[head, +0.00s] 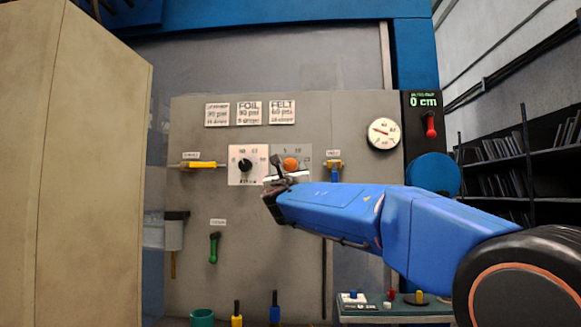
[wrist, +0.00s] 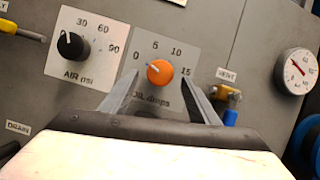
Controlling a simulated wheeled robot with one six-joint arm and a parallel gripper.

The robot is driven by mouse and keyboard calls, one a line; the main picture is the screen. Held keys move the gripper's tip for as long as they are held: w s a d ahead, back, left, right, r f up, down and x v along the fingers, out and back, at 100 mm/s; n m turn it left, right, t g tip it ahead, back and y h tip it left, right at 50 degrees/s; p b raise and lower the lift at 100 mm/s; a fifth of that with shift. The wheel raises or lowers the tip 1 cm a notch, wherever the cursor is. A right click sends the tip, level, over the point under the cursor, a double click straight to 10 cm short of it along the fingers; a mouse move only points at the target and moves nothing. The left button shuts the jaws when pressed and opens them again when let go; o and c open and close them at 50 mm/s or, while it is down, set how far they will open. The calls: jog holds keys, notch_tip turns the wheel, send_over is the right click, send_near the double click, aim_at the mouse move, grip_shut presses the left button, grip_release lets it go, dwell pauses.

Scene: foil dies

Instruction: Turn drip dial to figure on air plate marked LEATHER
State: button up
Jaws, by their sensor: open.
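The drip dial is an orange knob (wrist: 159,72) on a pale plate marked 0, 5, 10, 15 and "drops". It also shows in the head view (head: 290,164), just beyond my gripper. My gripper (wrist: 160,95) is open, its two fingers either side of the knob's lower part in the wrist view; I cannot tell if they touch it. The knob's pointer is hard to read. Three air plates hang above: the left one, probably LEATHER (head: 217,114), has blurred small figures; the FOIL plate (head: 249,112) and FELT plate (head: 282,112) read 90 psi and 60 psi.
The black AIR psi knob (wrist: 72,46) is close left of the orange knob. A vent valve (wrist: 227,95) with a blue handle is close right. A round gauge (head: 383,133) and a red lever (head: 431,125) are farther right. A beige cabinet (head: 80,170) fills the left.

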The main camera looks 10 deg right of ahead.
aim_at(290, 166)
jog(key=shift+x, duration=2.7)
jog(key=c, duration=1)
